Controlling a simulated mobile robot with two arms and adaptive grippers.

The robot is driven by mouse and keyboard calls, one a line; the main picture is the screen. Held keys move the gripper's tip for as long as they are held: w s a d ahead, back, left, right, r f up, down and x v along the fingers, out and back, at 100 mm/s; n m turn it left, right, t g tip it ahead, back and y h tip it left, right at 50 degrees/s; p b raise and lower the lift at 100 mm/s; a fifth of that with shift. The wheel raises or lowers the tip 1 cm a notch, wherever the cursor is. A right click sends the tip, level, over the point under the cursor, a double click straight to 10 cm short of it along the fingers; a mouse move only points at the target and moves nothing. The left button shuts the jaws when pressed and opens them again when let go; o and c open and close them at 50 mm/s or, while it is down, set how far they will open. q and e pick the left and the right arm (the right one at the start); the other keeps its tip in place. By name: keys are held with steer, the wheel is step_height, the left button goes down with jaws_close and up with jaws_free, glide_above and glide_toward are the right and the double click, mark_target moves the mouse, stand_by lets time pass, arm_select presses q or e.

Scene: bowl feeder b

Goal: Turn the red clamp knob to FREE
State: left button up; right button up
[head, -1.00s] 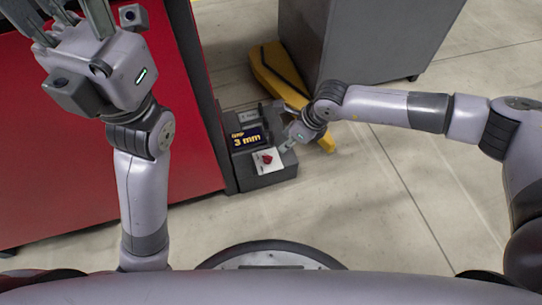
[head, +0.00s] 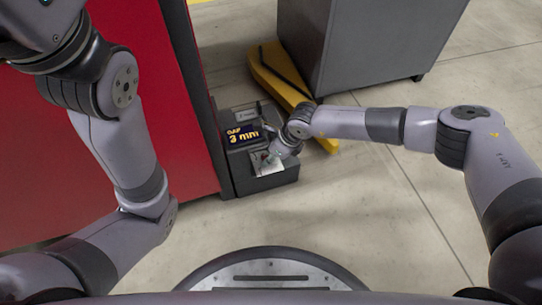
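The clamp unit is a dark grey box (head: 279,177) on the floor beside the red cabinet. A lit display (head: 243,136) on it reads "GAP 3 mm". A pale plate (head: 263,168) lies in front of the display. My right gripper (head: 269,157) reaches down onto this plate from the right. The red clamp knob is largely hidden behind its fingers. I cannot tell whether the fingers are apart or closed on the knob, nor which mark it points to. My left arm rises at the upper left, and its gripper fingers are outside the picture.
The red cabinet (head: 190,120) stands close along the left of the box. A yellow pallet-truck-like piece (head: 280,72) and a tall grey cabinet (head: 385,45) stand behind. The floor (head: 340,215) in front and to the right is clear.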

steer(key=shift+c, duration=0.4)
jaws_close()
